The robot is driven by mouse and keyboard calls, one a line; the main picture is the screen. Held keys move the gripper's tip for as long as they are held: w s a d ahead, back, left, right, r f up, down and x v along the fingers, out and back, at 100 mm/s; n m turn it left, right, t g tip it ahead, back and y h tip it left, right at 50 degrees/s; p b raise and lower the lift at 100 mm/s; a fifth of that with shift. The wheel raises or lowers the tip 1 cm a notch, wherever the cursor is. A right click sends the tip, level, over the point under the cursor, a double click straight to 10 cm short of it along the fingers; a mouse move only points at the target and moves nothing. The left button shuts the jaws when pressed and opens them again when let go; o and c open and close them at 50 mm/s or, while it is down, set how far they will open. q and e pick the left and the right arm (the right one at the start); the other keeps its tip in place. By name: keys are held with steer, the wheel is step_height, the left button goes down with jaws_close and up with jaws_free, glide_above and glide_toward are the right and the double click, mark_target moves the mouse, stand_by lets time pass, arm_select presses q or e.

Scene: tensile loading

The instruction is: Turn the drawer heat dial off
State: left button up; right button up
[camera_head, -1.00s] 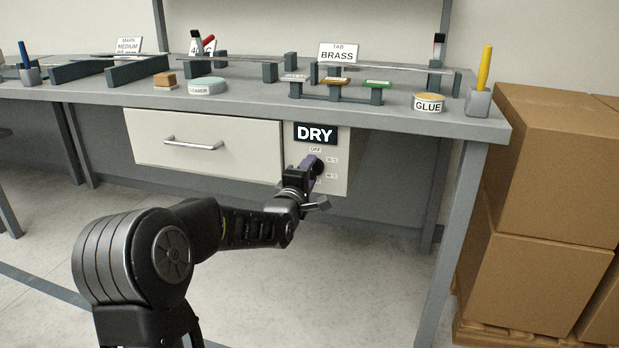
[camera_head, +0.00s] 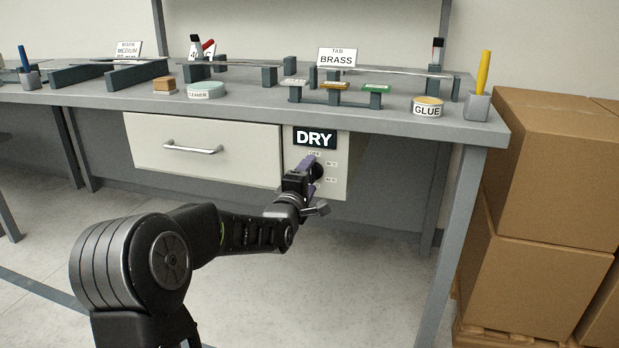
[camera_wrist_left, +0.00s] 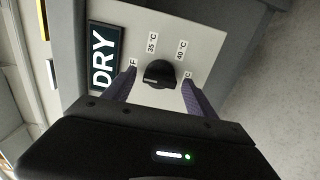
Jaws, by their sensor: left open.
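The heat dial (camera_wrist_left: 159,75) is a black round knob on a pale panel (camera_wrist_left: 200,30), beside a black DRY sign. In the wrist view its labels read OFF, partly hidden, 35 °C and 40 °C. A pale pointer mark shows on the knob's lower left. The dial lies between the two purple fingers of my open left gripper (camera_wrist_left: 158,92), with visible gaps on both sides. In the head view my left gripper (camera_head: 308,168) is in front of the panel below the DRY sign (camera_head: 314,138) and hides part of the dial. My right gripper is not in view.
A white drawer (camera_head: 205,150) with a metal handle sits left of the panel, under the grey bench top (camera_head: 250,105). The bench holds a glue tin (camera_head: 427,107), a brass rack and other small items. Stacked cardboard boxes (camera_head: 555,165) stand at the right.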

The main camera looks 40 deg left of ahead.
arm_select(q)
steer(key=p+v, duration=0.1)
steer(key=v, duration=0.6)
steer(key=shift+s+d+p, duration=0.15)
steer(key=shift+s+p, duration=0.15)
